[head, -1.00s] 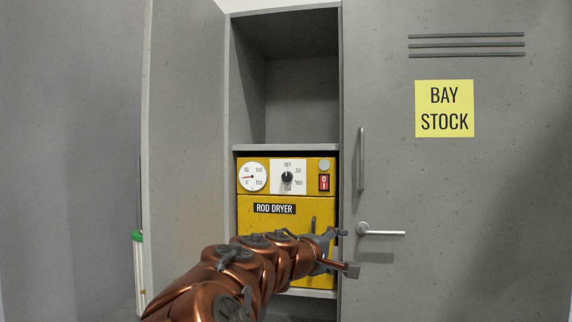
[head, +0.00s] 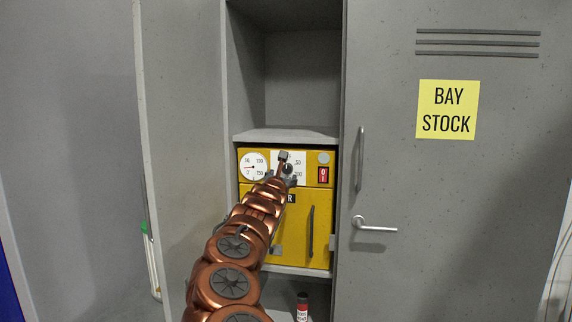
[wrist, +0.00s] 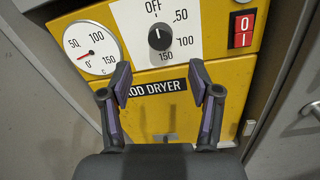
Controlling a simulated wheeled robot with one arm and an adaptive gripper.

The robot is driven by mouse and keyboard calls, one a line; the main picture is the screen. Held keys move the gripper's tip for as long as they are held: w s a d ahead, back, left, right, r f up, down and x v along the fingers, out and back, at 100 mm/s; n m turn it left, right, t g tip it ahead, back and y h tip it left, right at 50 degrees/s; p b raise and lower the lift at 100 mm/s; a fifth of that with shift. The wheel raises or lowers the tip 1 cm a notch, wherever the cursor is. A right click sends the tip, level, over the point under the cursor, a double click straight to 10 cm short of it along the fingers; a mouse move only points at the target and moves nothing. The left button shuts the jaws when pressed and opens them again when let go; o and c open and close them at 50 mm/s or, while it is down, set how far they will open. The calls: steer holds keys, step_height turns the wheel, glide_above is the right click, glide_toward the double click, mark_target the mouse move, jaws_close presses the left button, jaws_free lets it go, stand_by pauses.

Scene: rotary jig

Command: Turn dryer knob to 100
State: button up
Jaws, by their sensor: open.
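The yellow rod dryer (head: 259,223) stands in an open locker. Its black knob (wrist: 159,37) sits on a white dial plate (wrist: 190,18) marked OFF, 50, 100 and 150. The knob's small white mark appears to be at the top, toward OFF. My gripper (wrist: 159,72) is open and empty, its two fingertips apart, just below the knob in the wrist view and not touching it that I can see. In the head view my gripper (head: 285,170) covers much of the dial, so the knob is hard to make out there.
A round gauge (wrist: 92,47) is left of the dial, with its red needle near 0. A red switch (wrist: 242,30) is to the right. A shelf (head: 285,134) lies above the dryer. Locker doors (head: 180,150) flank the opening.

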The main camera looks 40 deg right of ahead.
mark_target(286, 170)
steer(key=p+x, duration=0.4)
steer(key=shift+w+r+p, duration=0.15)
steer(key=shift+p, duration=0.25)
steer(key=shift+w+d+p, duration=0.25)
steer(key=shift+d+p, duration=0.15)
steer(key=shift+p, duration=0.05)
steer(key=shift+w+d+p, duration=0.3)
steer(key=shift+p, duration=0.05)
steer(key=shift+p+x, duration=0.55)
steer(key=shift+x, duration=0.3)
steer(key=shift+d, duration=0.1)
